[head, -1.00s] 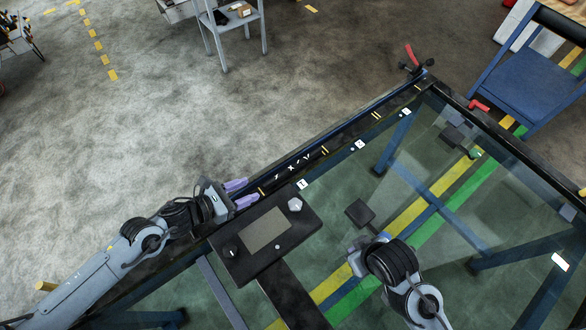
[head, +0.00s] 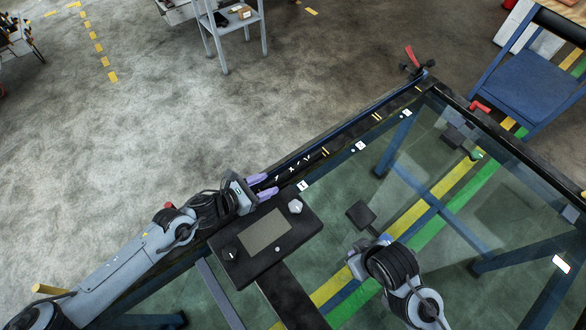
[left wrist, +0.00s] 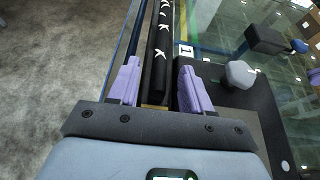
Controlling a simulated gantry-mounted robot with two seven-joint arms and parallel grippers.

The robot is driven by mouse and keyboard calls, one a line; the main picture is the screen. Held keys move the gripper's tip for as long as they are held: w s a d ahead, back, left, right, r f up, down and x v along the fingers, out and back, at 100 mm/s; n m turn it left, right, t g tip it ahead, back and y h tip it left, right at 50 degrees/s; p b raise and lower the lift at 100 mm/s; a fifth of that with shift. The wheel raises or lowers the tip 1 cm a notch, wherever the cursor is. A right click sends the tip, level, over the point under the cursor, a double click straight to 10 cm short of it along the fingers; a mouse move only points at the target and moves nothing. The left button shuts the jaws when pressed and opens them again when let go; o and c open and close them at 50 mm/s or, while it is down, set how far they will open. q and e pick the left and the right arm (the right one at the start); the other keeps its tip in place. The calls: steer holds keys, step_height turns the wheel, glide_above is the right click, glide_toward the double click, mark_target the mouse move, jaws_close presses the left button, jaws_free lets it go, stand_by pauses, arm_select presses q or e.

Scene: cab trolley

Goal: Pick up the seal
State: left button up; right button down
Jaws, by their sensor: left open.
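The seal (head: 300,165) looks like a long black strip with white marks, lying along the far left edge of the glass-topped frame. In the left wrist view the seal (left wrist: 161,45) runs between the two lavender fingers. My left gripper (head: 272,185) is open at the near end of the strip, its fingers on either side of it. In the wrist view the left gripper (left wrist: 159,72) shows a gap between each finger and the strip. My right gripper (head: 357,256) is over the glass at lower centre; its fingers cannot be made out.
A black control panel (head: 281,246) with a screen and white knob (head: 295,206) sits close beside the left gripper. A red-handled clamp (head: 411,57) is at the frame's far corner. A blue chair (head: 537,85) stands at upper right.

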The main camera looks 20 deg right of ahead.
arm_select(q)
jaws_close()
steer(key=shift+r, duration=0.2)
